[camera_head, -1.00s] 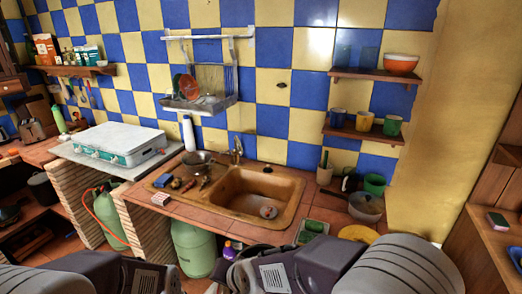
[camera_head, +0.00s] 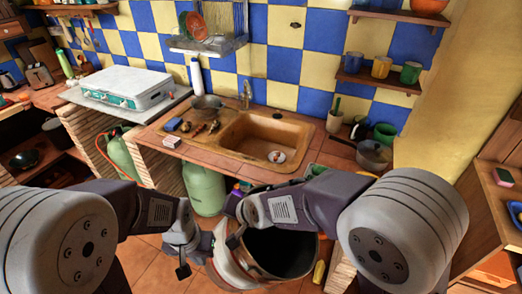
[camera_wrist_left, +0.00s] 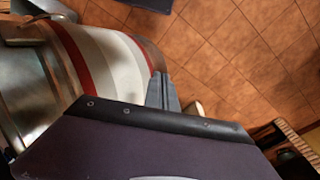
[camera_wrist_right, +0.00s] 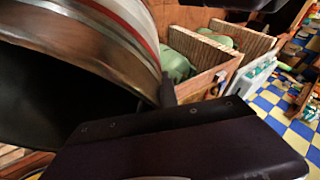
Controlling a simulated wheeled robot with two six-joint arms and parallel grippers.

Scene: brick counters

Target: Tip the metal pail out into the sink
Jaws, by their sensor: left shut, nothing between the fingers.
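The metal pail (camera_head: 233,262), with white and red bands, is tilted at the front of the counter, its dark mouth facing up and right. It also shows in the left wrist view (camera_wrist_left: 96,52) and right wrist view (camera_wrist_right: 95,35). My right gripper (camera_head: 236,232) is at its rim and appears shut on it; its fingertips (camera_wrist_right: 168,92) are partly hidden. My left gripper (camera_head: 184,262) is shut and empty, close beside the pail's left side; its fingers (camera_wrist_left: 163,93) show together. The sink (camera_head: 245,143) lies behind the pail, with a small round thing (camera_head: 276,156) in its basin.
Small items and a pan (camera_head: 207,106) stand left of the basin. A pot (camera_head: 373,155) and green mug (camera_head: 384,133) stand to its right. A green gas bottle (camera_head: 203,188) is under the counter. A wooden shelf unit (camera_head: 490,200) borders the right.

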